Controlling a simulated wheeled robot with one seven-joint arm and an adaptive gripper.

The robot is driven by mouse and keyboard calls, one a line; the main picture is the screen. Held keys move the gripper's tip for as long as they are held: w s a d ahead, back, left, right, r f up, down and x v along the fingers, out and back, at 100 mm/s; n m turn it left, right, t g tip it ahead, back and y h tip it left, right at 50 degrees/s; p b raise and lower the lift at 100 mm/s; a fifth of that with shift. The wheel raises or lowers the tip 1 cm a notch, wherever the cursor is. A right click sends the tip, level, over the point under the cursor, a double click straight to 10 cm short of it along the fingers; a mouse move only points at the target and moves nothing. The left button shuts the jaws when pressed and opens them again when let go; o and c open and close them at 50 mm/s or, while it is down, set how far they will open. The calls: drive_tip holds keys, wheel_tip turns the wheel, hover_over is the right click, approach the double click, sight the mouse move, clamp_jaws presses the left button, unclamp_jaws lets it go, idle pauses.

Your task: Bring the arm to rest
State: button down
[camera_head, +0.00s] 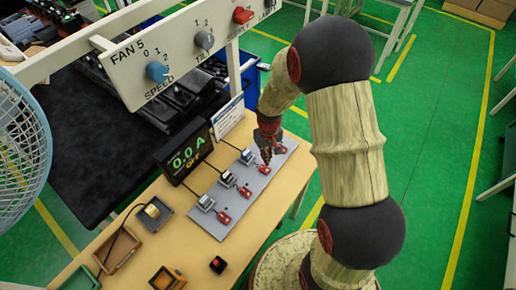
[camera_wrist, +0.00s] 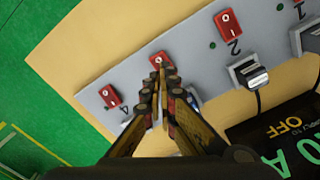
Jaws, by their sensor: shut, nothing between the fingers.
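My gripper (camera_head: 266,152) is shut and empty, with its fingers pointing down over the far part of a grey switch strip (camera_head: 212,228) on the wooden table. In the wrist view my gripper (camera_wrist: 158,78) has its fingertips together beside a red rocker switch (camera_wrist: 157,59). I cannot tell whether they touch it. Another red switch (camera_wrist: 110,96), by the number 4, lies to the left, and one by the number 2 (camera_wrist: 228,24) lies to the upper right. My arm reaches out over the table's right side.
A display (camera_head: 187,152) behind the strip reads 0.0 A, OFF. Plugs with black cables (camera_head: 206,202) sit along the strip. A fan control panel (camera_head: 180,50) hangs above, and a fan (camera_head: 20,130) stands left. Small trays (camera_head: 118,250) lie on the table. Green floor is open at right.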

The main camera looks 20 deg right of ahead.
drive_tip(key=shift+s, duration=0.1)
drive_tip(key=s+a+r+t+b, duration=0.2)
drive_tip(key=s+r+b, duration=0.4)
drive_tip(key=s+r, duration=0.3)
drive_tip(key=s+a+r+t+b, duration=0.3)
drive_tip(key=s+a+r+b, duration=0.2)
drive_tip(key=s+r, duration=0.4)
wheel_tip(320, 180, up, 3)
drive_tip(key=shift+s+a+f+t+b, duration=0.1)
drive_tip(key=shift+s+a+t+b, duration=0.2)
drive_tip(key=shift+b, duration=0.5)
drive_tip(key=shift+d, duration=0.1)
